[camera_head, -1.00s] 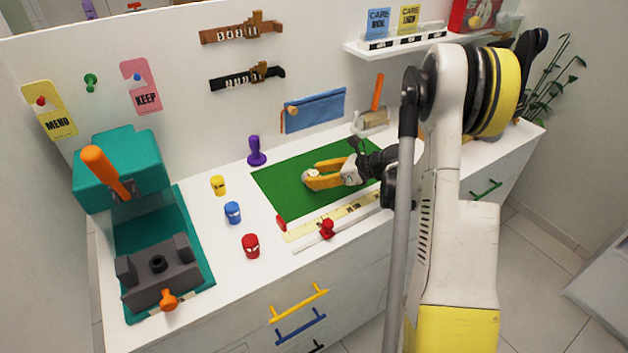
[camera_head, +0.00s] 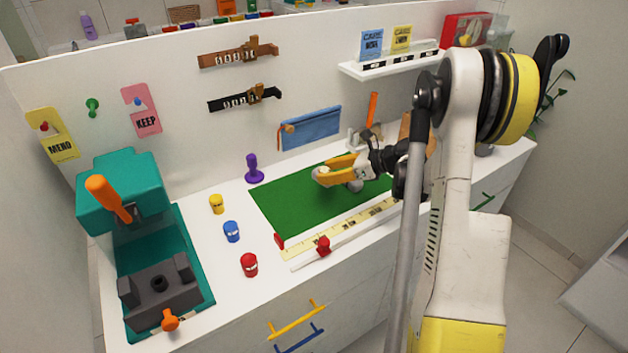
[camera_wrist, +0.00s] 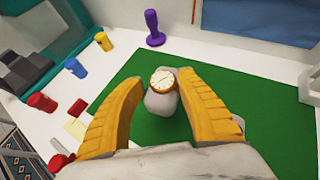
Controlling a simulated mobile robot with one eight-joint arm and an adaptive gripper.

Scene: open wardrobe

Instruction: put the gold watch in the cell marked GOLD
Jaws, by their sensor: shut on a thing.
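The gold watch (camera_wrist: 162,81), with a round cream face and a gold rim, is between the tips of my gripper's yellow fingers in the wrist view. My gripper (camera_head: 324,174) is shut on it above the green mat (camera_head: 290,207). In the wrist view a rounded grey lump (camera_wrist: 160,105) shows just below the watch. A grey lump (camera_head: 355,187) also shows under my gripper in the head view. I cannot tell whether it touches the watch. I see no cell marked GOLD in either view.
A teal press (camera_head: 125,190) stands at the left. Yellow (camera_head: 217,204), blue (camera_head: 231,231) and red (camera_head: 249,264) small pots and a purple stamp (camera_head: 254,169) stand left of the mat. A ruler (camera_head: 340,229) lies along its front. Drawers with a yellow handle (camera_head: 296,320) are below.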

